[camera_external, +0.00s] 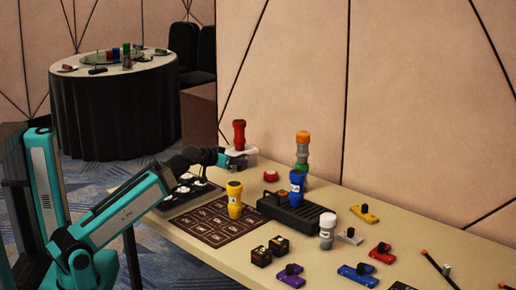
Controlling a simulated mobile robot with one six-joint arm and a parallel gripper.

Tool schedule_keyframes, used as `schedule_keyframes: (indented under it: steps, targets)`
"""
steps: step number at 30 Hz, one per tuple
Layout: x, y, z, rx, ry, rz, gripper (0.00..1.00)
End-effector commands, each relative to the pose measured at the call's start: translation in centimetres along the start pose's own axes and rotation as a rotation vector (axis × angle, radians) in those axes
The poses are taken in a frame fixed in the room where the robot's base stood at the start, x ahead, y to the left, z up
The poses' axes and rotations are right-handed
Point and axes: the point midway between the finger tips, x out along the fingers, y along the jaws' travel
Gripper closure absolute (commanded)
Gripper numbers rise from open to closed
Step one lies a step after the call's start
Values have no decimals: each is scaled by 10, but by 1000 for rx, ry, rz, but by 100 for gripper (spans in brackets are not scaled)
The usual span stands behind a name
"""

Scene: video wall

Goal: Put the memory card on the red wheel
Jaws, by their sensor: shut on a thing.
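My gripper (223,159) is at the far left end of the long table, low beside a pale box (242,157). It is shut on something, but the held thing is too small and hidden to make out. I cannot pick out the memory card. A small round red piece (271,176) lies on the table to the right of my gripper. A red block with a black knob (382,253) lies further right and nearer. I cannot tell whether either is the red wheel.
A red bottle-shaped piece (239,134) stands at the pale box. A yellow one (234,200) stands on a brown grid board (213,221). A blue one (297,186) stands at a black device (290,213). Dark cubes (261,256) and coloured knobbed blocks occupy the front right.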

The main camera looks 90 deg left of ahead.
Motion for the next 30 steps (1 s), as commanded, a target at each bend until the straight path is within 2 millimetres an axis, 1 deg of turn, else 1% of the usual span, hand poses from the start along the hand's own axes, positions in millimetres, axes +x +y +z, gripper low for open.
schedule_keyframes:
  steps: [1,30]
  targets:
    - [-1,0,-4,0,0,0,100]
    - [11,2,-7,0,-1,-1,100]
